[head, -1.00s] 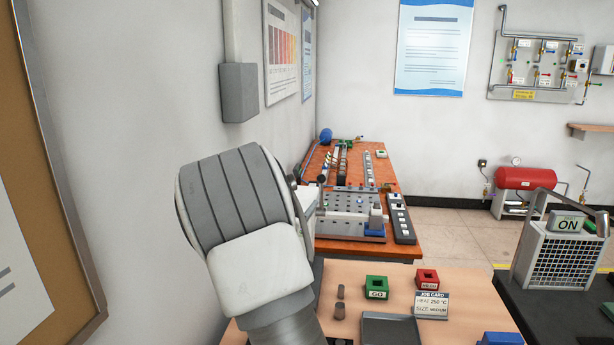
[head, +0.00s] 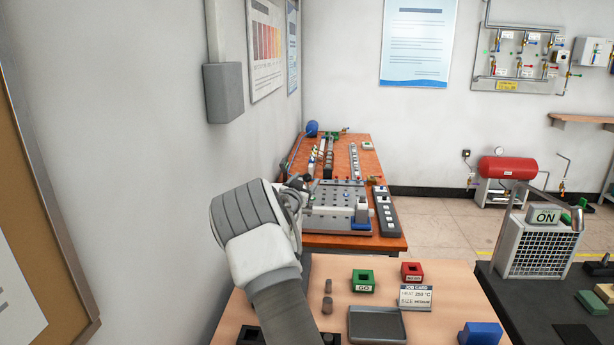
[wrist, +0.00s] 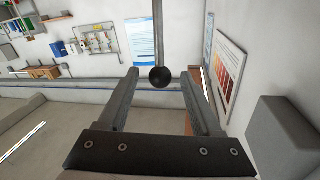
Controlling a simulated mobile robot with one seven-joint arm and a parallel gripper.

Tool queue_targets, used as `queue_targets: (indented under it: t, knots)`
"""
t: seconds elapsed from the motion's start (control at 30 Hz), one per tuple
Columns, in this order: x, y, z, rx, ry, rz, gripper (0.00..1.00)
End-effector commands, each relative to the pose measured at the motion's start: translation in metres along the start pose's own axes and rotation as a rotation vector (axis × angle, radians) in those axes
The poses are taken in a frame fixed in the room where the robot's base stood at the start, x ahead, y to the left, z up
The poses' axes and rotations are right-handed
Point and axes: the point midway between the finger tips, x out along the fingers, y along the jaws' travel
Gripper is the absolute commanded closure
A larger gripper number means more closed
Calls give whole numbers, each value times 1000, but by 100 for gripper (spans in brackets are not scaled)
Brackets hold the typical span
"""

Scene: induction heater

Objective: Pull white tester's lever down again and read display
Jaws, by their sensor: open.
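My gripper (wrist: 160,90) is open in the wrist view, its two long grey fingers standing apart. A black ball knob (wrist: 160,77) shows in the gap between the fingertips, with clear space on both sides. A thin grey bar (wrist: 157,30) runs from the top edge down to the knob; I cannot tell for certain that it is the lever's rod. In the head view my arm reaches over the left side of the near table, and its wrist largely hides the gripper. The white tester's body and display are not seen, so no reading shows.
A grey wall box (head: 223,93) is close above my arm.

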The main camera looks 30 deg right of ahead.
Motion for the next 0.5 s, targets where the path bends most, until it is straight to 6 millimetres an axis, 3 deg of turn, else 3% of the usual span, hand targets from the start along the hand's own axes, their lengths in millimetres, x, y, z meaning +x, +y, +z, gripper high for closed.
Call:
queue_targets:
  t: [0.2,0.5]
  knots:
    - [18,0,-1,0,0,0,34]
    - [23,0,1,0,-1,-1,34]
